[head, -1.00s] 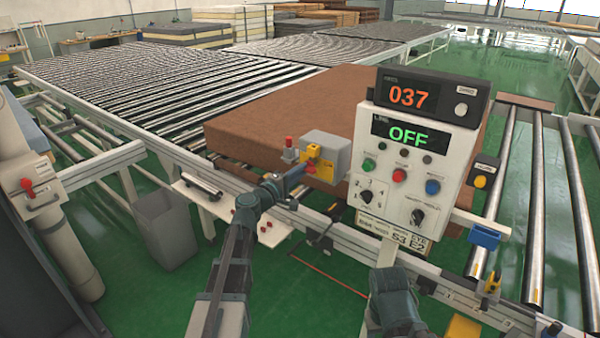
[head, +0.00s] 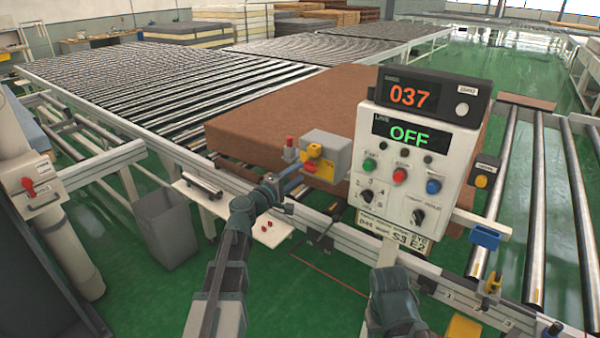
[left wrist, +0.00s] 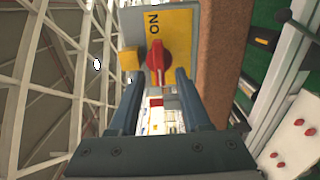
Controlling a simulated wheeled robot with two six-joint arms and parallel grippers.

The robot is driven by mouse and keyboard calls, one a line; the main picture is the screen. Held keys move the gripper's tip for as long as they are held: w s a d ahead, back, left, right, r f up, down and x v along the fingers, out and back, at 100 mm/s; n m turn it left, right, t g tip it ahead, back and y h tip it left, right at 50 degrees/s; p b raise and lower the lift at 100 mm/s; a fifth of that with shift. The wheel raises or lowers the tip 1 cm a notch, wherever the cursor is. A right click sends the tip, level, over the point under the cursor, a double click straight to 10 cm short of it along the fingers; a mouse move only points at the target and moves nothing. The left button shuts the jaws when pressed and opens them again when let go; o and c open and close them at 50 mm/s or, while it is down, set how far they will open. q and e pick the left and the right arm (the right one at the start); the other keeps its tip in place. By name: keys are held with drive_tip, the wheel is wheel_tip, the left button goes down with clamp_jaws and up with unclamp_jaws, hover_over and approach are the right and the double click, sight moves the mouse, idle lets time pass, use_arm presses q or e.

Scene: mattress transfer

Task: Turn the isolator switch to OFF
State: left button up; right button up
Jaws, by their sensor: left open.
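The isolator switch is a grey box with a yellow plate (head: 325,170) and a red knob (head: 313,151), at the near edge of the conveyor beside the brown mattress. In the left wrist view the yellow plate (left wrist: 178,32) carries ON lettering, turned sideways. The red knob (left wrist: 157,62) has its long side running toward that lettering. My left gripper (head: 298,181) is open just in front of the switch. In the left wrist view its two fingertips (left wrist: 161,73) stand either side of the knob's lower end; whether they touch it I cannot tell. My right gripper is not visible, only its arm.
A control panel (head: 440,185) reading 037 and OFF stands right of the switch. The brown mattress (head: 290,110) lies behind it on rollers. A white shelf with red buttons (head: 265,232) is below my left gripper. A grey bin (head: 165,230) stands left.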

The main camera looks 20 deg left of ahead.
use_arm(q)
drive_tip(key=v, duration=1.1)
drive_tip(key=shift+s, duration=0.4)
drive_tip(key=shift+a, duration=0.1)
drive_tip(key=s+d+f+m+g+h, duration=0.1)
drive_tip(key=s+d+f+m+g, duration=0.3)
drive_tip(key=d, duration=0.4)
drive_tip(key=s+d+f+m+g, duration=0.2)
drive_tip(key=d+f+m+g, duration=0.2)
drive_tip(key=d+f, duration=0.25)
drive_tip(key=s+d+f+m+g+h, duration=0.1)
drive_tip(key=s+d+f+m+g, duration=0.25)
drive_tip(key=d, duration=0.55)
drive_tip(key=s+f+m+g+y, duration=0.6)
drive_tip(key=s+y, duration=0.3)
drive_tip(key=s, duration=0.2)
drive_tip(key=shift+s+a+f+y, duration=0.15)
drive_tip(key=shift+s+f+y, duration=0.2)
drive_tip(key=shift+f, duration=0.5)
drive_tip(key=shift+m, duration=0.25)
